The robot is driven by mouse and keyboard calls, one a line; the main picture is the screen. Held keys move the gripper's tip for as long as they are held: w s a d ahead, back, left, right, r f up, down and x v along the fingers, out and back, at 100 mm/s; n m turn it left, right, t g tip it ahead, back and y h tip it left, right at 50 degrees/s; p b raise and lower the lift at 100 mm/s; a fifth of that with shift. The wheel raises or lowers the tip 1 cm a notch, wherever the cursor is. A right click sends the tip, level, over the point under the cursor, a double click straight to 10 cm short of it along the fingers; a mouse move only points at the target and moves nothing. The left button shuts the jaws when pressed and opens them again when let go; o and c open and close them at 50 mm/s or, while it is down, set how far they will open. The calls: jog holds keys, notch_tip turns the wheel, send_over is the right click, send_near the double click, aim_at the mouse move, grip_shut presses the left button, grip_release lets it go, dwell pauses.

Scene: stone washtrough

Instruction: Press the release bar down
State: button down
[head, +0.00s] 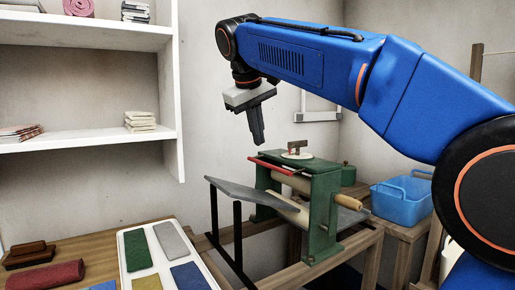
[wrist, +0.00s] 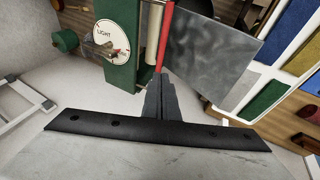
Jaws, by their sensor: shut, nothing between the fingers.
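The release bar, a thin red bar, runs along the top front of the green wringer (head: 324,215) in the head view (head: 272,166). In the wrist view the red bar (wrist: 166,32) runs from the top edge down close to my fingertips. My gripper (head: 258,143) is shut and empty, pointing down.
A round white dial (wrist: 112,40) marked LIGHT sits on the wringer's green top. A grey sloping board (head: 245,191) extends from the wringer's front. A blue basket (head: 402,204) stands at right. A white tray of coloured cloths (head: 128,256) lies at left. White shelves (head: 90,137) hang at upper left.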

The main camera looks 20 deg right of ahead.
jog(key=v, duration=0.7)
jog(key=shift+s+a, duration=0.2)
jog(key=shift+a, duration=0.15)
jog(key=shift+r, duration=0.1)
